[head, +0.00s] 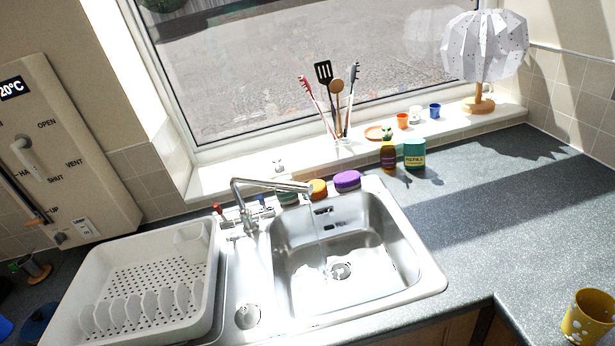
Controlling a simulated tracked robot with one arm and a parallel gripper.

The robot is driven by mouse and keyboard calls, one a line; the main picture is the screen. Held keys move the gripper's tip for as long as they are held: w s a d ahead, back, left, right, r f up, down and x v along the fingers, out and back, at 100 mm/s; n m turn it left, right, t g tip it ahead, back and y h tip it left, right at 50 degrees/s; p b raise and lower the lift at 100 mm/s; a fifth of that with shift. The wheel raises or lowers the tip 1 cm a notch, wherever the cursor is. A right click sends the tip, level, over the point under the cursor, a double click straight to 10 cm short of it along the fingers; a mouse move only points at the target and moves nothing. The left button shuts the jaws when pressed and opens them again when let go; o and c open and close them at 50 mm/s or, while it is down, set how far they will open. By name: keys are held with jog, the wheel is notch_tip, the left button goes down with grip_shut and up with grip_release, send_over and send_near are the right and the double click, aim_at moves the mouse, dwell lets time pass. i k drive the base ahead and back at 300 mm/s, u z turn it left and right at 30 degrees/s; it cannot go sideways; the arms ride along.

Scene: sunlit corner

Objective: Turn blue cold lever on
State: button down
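The chrome tap (243,212) stands behind the steel sink (433,281), its spout reaching right over the basin. The blue cold lever (262,201) is a small blue-tipped piece on the right side of the tap, partly hidden behind the tap's body and spout. The red lever (217,208) is on the tap's left side. I cannot clearly tell the blue lever's angle or whether water runs. My gripper is not in view.
A white dish rack (95,290) stands left of the sink. Orange (317,188) and purple (347,180) sponges sit behind the basin. Bottles, including a green refill bottle (414,154), stand right of them. A yellow cup (588,318) is at lower right. The right counter is mostly clear.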

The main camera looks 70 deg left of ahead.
aim_at(266, 213)
jog(key=u, duration=0.35)
jog(key=i, duration=0.95)
jog(key=u, duration=0.65)
